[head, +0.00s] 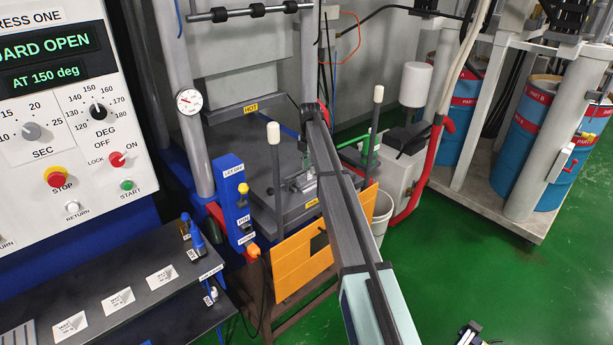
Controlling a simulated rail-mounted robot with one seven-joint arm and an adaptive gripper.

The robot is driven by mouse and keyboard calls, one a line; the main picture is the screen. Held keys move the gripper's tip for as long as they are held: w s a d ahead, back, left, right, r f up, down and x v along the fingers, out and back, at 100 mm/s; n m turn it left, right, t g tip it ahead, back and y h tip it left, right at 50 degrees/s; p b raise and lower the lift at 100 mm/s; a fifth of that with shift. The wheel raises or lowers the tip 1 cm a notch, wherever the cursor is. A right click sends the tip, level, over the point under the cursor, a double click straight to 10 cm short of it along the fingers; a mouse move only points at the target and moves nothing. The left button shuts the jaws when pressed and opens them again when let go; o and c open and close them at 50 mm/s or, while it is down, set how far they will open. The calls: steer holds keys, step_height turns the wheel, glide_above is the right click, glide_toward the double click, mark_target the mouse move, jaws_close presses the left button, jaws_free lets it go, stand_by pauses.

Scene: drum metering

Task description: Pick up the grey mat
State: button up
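I cannot make out a grey mat for certain in the head view. A dark shelf (90,290) at the lower left bears several small white labels (118,300), and their print is too small to read surely. What seems to be my gripper (468,333) shows only in part at the bottom edge, right of centre, over the green floor and apart from the press and shelf. Its fingers are cut off, so I cannot tell whether it is open.
A control panel (60,120) reading "GUARD OPEN" and "AT 150 deg" stands at the left. An orange panel (297,262) hangs at the press front, with a white bin (382,215) beside it. Blue drums (538,130) stand at the right. The green floor (530,285) there is clear.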

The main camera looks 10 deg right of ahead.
steer(key=shift+f, duration=1.25)
jaws_close()
